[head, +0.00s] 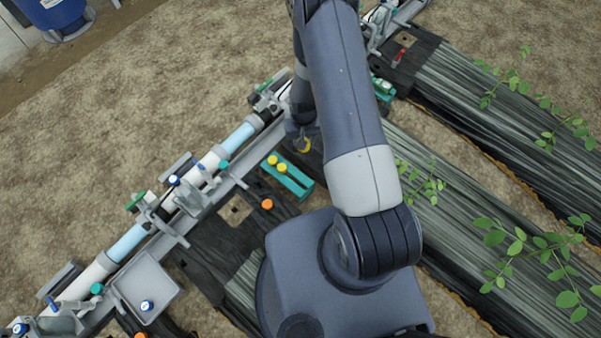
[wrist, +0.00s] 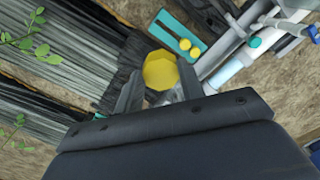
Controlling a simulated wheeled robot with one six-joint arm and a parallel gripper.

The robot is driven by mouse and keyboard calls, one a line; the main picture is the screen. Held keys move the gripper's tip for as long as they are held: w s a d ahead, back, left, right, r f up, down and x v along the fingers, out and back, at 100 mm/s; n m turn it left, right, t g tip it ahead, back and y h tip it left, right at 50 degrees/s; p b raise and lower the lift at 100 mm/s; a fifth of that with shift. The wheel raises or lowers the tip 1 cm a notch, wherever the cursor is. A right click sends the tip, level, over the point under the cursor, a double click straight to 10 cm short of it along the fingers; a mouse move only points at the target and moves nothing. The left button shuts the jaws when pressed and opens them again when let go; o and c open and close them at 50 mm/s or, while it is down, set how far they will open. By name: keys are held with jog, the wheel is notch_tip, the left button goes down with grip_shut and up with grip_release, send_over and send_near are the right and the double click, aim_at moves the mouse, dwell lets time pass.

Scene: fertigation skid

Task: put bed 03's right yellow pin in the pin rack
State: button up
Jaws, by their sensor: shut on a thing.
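My gripper (wrist: 160,84) is shut on a yellow pin (wrist: 161,68), whose faceted head shows between the fingers in the wrist view. In the head view the held yellow pin (head: 304,146) shows below the end of my arm, just above and right of the teal pin rack (head: 295,183). The rack also shows in the wrist view (wrist: 170,29), apart from the held pin. Two yellow pins (head: 276,164) stand at one end of the rack; the rest of its top looks empty. The lower part of the held pin is hidden.
A pipe line (head: 213,160) with valves and brackets runs diagonally beside the rack. An orange-topped pin (head: 267,204) stands in the nearby bed. A grey tray (head: 166,284) holds a blue-topped piece. Another teal rack (head: 383,90) lies behind my arm. Plants (head: 500,236) grow to the right.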

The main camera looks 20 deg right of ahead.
jog(key=shift+m, duration=0.8)
jog(key=shift+w+f+b, duration=0.5)
jog(key=shift+f+b, duration=4.3)
jog(key=shift+f, duration=1.5)
jog(key=shift+w+f+b, duration=0.5)
jog(key=shift+f+b, duration=4.25)
jog(key=shift+f, duration=1.55)
jog(key=shift+w+f+b, duration=0.5)
jog(key=shift+f+b, duration=4.3)
jog(key=shift+f, duration=1.5)
jog(key=shift+s, duration=0.15)
jog(key=shift+f+b, duration=0.15)
jog(key=shift+b, duration=0.15)
jog(key=shift+f+b, duration=0.6)
jog(key=o, duration=1)
jog(key=shift+r, duration=0.15)
